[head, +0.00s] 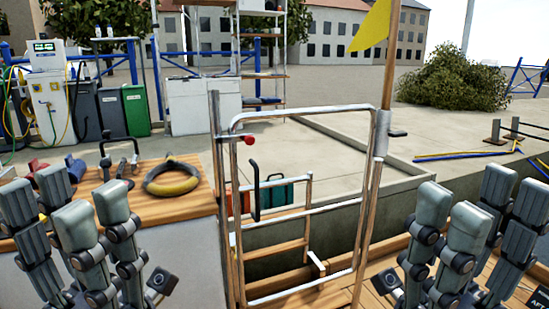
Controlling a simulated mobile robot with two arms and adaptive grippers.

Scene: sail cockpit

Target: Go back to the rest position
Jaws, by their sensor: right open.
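My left gripper (66,208) is at the lower left of the head view, with its grey fingers pointing up and spread apart. It is in front of the wooden-topped locker, and nothing shows between its fingers. My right gripper (474,212) is at the lower right, above the wooden deck. Its fingers are also up, apart and empty. Both grippers stand at about the same height, and the lower parts of both arms are cut off by the picture's edge.
A metal rail gate (296,112) with a red knob (249,140) stands between the grippers. A black and yellow ring (172,180) lies on the wooden top (205,190). A yellow flag (371,27) hangs on a pole. A teal case (285,190) sits behind the gate.

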